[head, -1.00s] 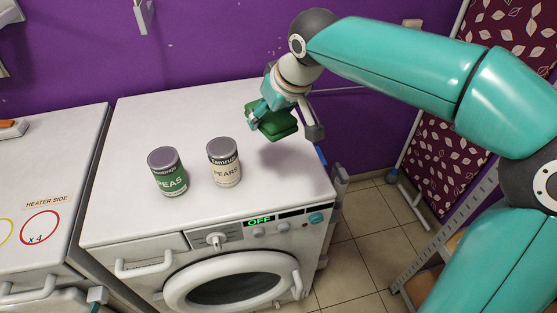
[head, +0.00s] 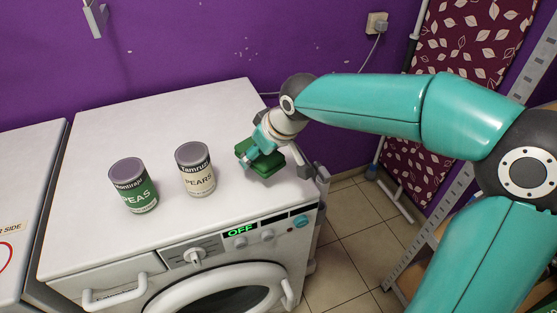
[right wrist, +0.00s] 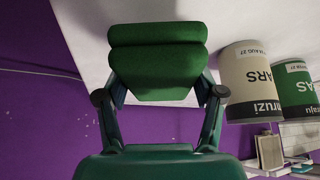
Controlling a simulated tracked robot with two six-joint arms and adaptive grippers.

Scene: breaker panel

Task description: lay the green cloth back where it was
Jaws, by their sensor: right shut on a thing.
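The green cloth (head: 266,163) is a folded bundle at the right end of the washing machine's white top (head: 215,120). It fills the upper middle of the right wrist view (right wrist: 158,65), between the two fingers. My right gripper (head: 276,162) is shut on the cloth, coming in from the right. The cloth is at or just above the white top; I cannot tell whether it touches. My left gripper is not in view.
A green PEAS can (head: 135,187) and a cream PEARS can (head: 196,170) stand upright on the top, left of the cloth. The top's right edge is close to the gripper. A second white appliance (head: 28,190) stands at left. The purple wall is behind.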

